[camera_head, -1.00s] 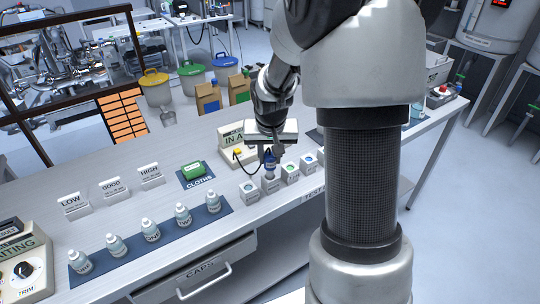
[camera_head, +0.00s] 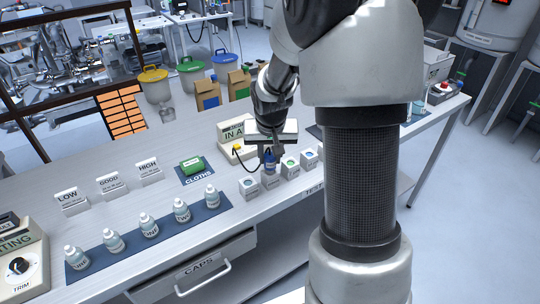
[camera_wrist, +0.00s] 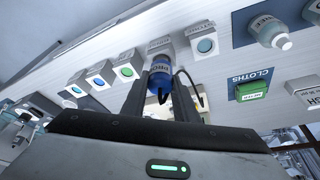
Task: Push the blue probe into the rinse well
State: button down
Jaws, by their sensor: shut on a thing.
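My gripper (camera_head: 270,150) points down at the row of white well blocks and is shut on the blue probe (camera_head: 270,159). In the wrist view the probe (camera_wrist: 160,82) sits between the two fingers (camera_wrist: 160,100), with a dark cable looping off to its right. The probe's lower end is at the top of one white block (camera_head: 270,181), second from the left in the head view. This block also shows in the wrist view (camera_wrist: 160,46), its label too small to read surely. The probe hides the block's opening, so I cannot tell how deep the tip is.
Neighbouring white blocks (camera_head: 249,188) (camera_head: 290,168) stand close on both sides. A blue mat with several bottles (camera_head: 148,225) lies to the left. A green cloth pack (camera_head: 192,165) and a box with a yellow button (camera_head: 236,150) are behind. The bench's front edge is near.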

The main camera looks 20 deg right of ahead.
jog(key=shift+f+b, duration=0.8)
jog(key=shift+f, duration=0.2)
jog(key=c, duration=0.8)
grip_release()
jog(key=shift+c, duration=0.2)
jog(key=shift+r, duration=0.1)
jog(key=shift+p+v, duration=1.8)
jog(key=shift+v, duration=1.15)
jog(key=v, duration=1.7)
jog(key=shift+r+p, duration=0.3)
jog(key=shift+p, duration=0.15)
